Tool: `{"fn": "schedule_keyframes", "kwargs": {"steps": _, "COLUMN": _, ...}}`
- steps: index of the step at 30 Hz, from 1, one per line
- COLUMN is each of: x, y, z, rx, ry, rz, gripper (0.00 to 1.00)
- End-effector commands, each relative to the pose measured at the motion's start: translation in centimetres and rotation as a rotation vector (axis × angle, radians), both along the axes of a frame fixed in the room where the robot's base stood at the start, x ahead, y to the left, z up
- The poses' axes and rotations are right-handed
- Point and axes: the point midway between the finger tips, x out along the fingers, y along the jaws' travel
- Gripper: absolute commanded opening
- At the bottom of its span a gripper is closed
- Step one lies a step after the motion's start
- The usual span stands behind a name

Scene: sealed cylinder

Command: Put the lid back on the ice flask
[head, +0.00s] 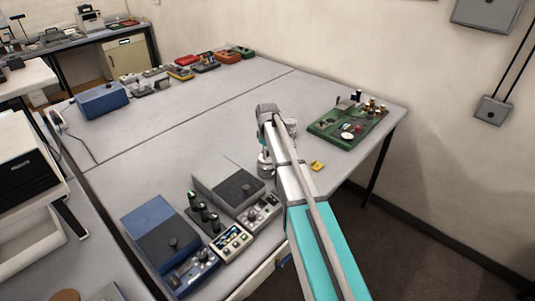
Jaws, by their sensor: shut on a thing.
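My arm reaches up from the bottom right over the grey bench, and its wrist end (268,112) is above the middle of the bench. My gripper's fingers do not show; they are hidden behind the arm. A small grey, metallic upright shape (265,165) stands at the left edge of my arm, partly covered by it. I cannot tell whether it is the ice flask or part of my own wrist. I cannot make out the flask or its lid for certain.
A green board with small parts (347,127) is on the right, with a small yellow piece (317,166) nearer. Grey (236,187) and blue (162,236) instruments stand at the front left. A blue box (102,100) is at the back left. The bench's middle left is clear.

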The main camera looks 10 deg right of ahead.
Motion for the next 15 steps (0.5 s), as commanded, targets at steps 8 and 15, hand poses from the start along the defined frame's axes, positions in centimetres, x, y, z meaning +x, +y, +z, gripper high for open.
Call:
{"fn": "schedule_keyframes", "kwargs": {"steps": 8, "x": 0.00, "y": -0.02, "z": -0.01, "rx": 0.000, "ry": 0.000, "rz": 0.000, "gripper": 0.00}}
{"fn": "schedule_keyframes", "kwargs": {"steps": 15, "x": 0.00, "y": -0.04, "z": -0.01, "rx": 0.000, "ry": 0.000, "rz": 0.000, "gripper": 0.61}}
